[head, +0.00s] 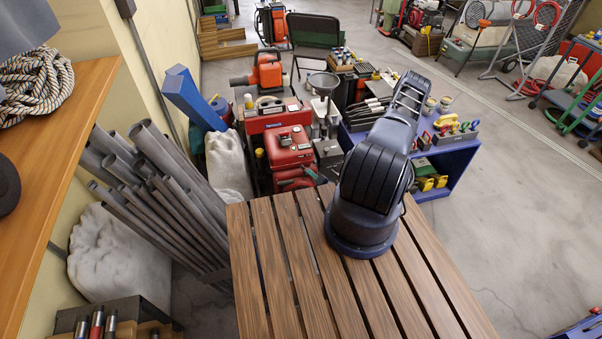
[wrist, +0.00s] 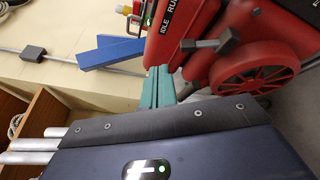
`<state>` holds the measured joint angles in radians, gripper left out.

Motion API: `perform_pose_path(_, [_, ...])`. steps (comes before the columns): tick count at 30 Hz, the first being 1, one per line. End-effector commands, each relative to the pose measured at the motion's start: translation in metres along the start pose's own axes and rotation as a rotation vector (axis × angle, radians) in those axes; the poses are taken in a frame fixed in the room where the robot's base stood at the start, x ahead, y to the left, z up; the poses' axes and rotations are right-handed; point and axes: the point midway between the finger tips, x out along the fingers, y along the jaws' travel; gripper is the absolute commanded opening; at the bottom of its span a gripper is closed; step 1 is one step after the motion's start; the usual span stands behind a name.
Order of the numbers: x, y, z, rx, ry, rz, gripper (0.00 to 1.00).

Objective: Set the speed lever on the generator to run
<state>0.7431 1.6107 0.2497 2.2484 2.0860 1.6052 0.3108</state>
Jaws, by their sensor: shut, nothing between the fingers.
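The red generator (wrist: 180,35) fills the upper right of the wrist view, with the words IDLE and RUN on its panel. A grey lever with a dark knob (wrist: 226,42) sticks out beside the word IDLE. I cannot tell which setting it is on. In the head view, the red generator (head: 290,147) stands past the far edge of the slatted table. My gripper (wrist: 160,72) has teal fingers, shut together and empty, left of the lever and apart from it in the picture.
The slatted wooden table (head: 262,260) is in front. Grey pipes (head: 165,195) and a white sack (head: 228,160) stand to the left. A blue shelf cart (head: 462,160) with tools is right of my arm. The floor (head: 520,220) farther right is clear.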

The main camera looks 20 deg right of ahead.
Motion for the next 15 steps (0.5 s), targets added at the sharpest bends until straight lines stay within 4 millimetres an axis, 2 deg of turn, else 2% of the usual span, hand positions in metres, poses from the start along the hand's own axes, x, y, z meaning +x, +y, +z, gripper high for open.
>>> perform_pose_path(6, [-0.011,-0.021,-0.022,0.069,-0.045,-0.08,0.0])
perform_pose_path(15, [-0.016,-0.029,-0.031,0.094,-0.063,-0.113,0.0])
